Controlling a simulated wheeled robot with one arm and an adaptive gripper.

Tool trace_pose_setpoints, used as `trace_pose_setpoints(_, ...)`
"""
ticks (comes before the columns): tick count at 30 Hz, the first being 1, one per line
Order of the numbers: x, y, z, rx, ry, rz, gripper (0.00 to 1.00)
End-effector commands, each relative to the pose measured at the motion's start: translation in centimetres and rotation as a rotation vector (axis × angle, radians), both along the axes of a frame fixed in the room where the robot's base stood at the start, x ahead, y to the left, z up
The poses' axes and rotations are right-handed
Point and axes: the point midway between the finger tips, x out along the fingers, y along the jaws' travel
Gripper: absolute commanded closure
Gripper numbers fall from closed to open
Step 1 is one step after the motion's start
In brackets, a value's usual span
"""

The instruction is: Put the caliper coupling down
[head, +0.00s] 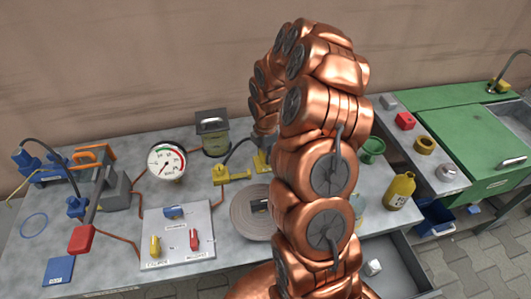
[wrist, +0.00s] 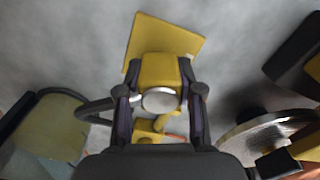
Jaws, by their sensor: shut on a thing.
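In the wrist view my gripper (wrist: 160,92) is shut on the caliper coupling (wrist: 157,68), a yellow block with a round silver face. A black hose (wrist: 95,108) curves away from its left side. A flat yellow square plate (wrist: 150,33) lies on the table just beyond the coupling and is partly covered by it. I cannot tell whether the two touch. A yellow part (head: 262,160) shows at the arm's left edge, where the dark hose (head: 238,149) leads.
A yellow fixture (head: 232,175) stands left of the arm. A fluid jar (head: 214,142) is behind it and a round disc (head: 243,212) in front. A gauge (head: 166,162) and a lever panel (head: 176,232) stand further left. A yellow bottle (head: 399,190) is to the right.

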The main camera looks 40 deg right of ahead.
Motion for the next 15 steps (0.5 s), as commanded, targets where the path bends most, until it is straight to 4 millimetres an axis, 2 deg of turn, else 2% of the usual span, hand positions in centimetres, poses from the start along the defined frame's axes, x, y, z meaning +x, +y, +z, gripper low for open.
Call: trace_pose_setpoints(15, -0.02, 0.01, -0.88, 0.000, 0.000, 0.000, 1.00)
